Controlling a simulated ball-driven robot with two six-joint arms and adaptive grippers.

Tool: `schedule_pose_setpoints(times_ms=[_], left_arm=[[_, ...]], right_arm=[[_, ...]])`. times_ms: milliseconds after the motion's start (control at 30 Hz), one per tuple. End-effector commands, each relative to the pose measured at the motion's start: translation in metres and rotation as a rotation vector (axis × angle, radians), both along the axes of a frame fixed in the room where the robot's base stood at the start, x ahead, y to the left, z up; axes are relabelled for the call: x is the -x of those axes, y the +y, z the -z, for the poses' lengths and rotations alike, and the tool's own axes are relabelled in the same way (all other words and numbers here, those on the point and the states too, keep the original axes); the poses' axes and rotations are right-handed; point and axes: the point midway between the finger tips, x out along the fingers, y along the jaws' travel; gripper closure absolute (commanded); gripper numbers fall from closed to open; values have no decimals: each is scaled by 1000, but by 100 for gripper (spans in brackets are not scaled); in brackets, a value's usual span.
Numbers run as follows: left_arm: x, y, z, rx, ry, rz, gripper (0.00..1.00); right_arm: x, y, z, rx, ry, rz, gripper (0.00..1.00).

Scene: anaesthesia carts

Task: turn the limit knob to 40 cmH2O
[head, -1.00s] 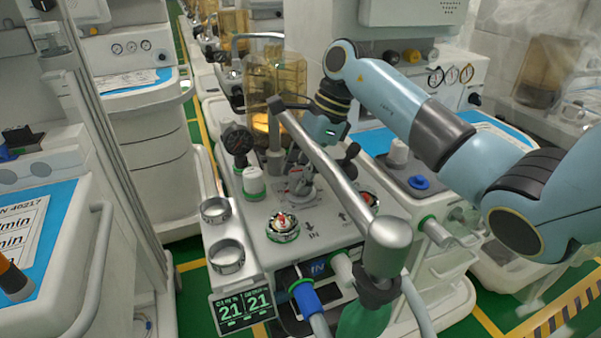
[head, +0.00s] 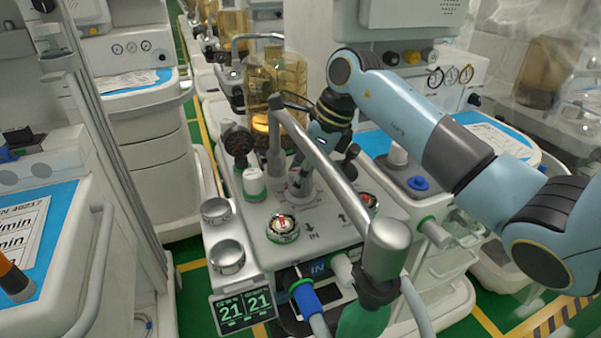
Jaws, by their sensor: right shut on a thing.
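The limit knob (head: 299,188) is a small grey-white knob on top of the white absorber block (head: 262,212), with a printed scale around its base. My right gripper (head: 302,172) comes down on it from above and is shut on it. The slanting silver bar hides part of the fingers and the knob. The scale marks and pointer are too small to read. My left gripper is out of view.
A thick silver bar (head: 335,178) slants across the block close to my gripper. A black gauge (head: 237,140), an amber canister (head: 288,78) and two round valve domes (head: 283,227) stand around the knob.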

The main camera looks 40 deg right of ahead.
Motion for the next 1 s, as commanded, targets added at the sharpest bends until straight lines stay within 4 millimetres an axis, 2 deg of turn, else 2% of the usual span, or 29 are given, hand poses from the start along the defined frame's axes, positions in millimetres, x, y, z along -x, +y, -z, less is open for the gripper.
schedule_pose_setpoints(times_ms=[267, 300, 467, 767, 867, 1000], left_arm=[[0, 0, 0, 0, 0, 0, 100], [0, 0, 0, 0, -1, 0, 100], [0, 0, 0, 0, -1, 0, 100], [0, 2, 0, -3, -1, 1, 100], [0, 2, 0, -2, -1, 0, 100], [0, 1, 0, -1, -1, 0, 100]], right_arm=[[-1, 0, -1, 2, -3, 0, 89], [-1, 0, -1, 2, -3, 0, 56], [0, 0, -1, 1, -2, 0, 35], [0, -1, -2, 1, -1, -1, 33], [2, -4, -10, 3, -4, 0, 33], [9, -11, -35, 6, -4, -1, 33]])
